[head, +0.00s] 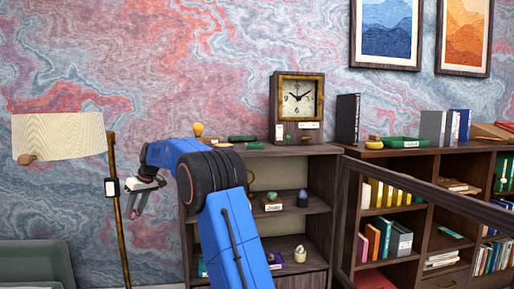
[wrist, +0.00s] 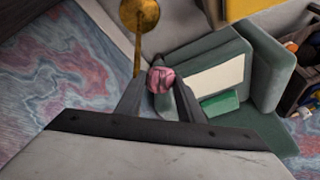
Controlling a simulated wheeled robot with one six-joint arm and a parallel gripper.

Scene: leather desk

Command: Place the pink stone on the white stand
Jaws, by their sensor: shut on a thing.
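My gripper (wrist: 160,88) is shut on the pink stone (wrist: 161,78), a rounded pink lump with darker veins, held between the fingertips in the wrist view. I cannot pick out an empty white stand with certainty. A small pale object (head: 300,255) sits on the lower shelf, and a green stone on a light labelled base (head: 272,203) sits on the middle shelf.
A floor lamp (head: 60,135) stands at left, close to my gripper. The shelf unit (head: 314,150) carries a clock (head: 298,103) and a dark blue stone (head: 303,199). A bookcase (head: 420,160) is at right. A green armchair (wrist: 205,65) is below in the wrist view.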

